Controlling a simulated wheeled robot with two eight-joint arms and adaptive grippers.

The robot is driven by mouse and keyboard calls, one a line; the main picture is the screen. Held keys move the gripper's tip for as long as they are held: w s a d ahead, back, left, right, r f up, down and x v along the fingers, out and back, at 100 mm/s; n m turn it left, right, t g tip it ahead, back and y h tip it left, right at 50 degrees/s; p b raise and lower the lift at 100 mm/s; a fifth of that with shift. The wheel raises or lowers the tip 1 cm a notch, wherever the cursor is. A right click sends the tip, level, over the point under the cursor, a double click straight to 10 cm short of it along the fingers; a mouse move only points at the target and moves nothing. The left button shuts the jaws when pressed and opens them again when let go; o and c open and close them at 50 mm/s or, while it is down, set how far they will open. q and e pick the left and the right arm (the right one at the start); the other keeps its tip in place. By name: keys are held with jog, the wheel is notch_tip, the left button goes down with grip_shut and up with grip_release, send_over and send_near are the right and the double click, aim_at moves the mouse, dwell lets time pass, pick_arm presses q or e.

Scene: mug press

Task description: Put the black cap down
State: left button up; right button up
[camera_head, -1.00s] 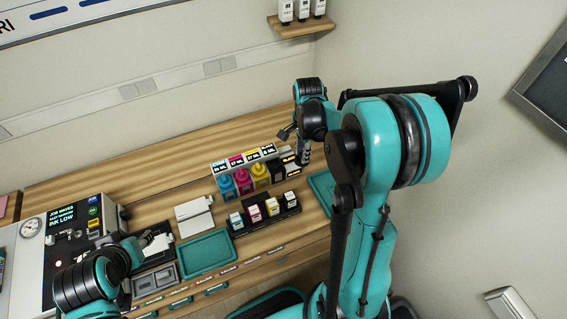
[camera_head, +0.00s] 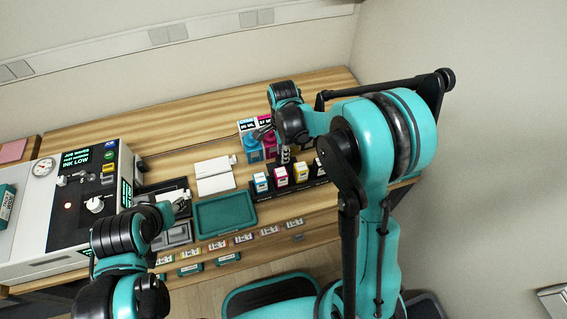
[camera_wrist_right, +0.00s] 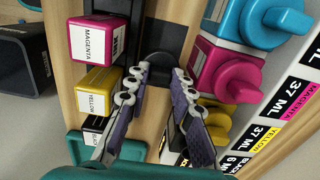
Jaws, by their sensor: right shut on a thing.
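My right gripper (camera_head: 285,154) is over the bench, between the row of ink bottles and the row of cartridges. In the right wrist view its two fingers (camera_wrist_right: 160,88) are closed on a dark piece at their tips, which appears to be the black cap (camera_wrist_right: 158,70); it is partly hidden by the fingers. The magenta bottle (camera_wrist_right: 228,68) and the cyan bottle (camera_wrist_right: 262,24) stand beside it, with their own coloured caps on. The black bottle is not clearly seen. My left gripper (camera_head: 182,203) is low at the left, near the grey tray; its jaws are too small to judge.
A magenta cartridge (camera_wrist_right: 98,38) and a yellow cartridge (camera_wrist_right: 100,88) stand in the row opposite the bottles. A teal tray (camera_head: 225,232) and a white pad (camera_head: 214,176) lie left of them. The printing machine (camera_head: 75,205) is at the left. The back of the bench is clear.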

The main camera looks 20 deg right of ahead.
jog(key=shift+f+b, duration=0.7)
jog(key=shift+f, duration=1.3)
jog(key=shift+f, duration=0.1)
jog(key=o, duration=0.6)
jog(key=shift+c, duration=0.2)
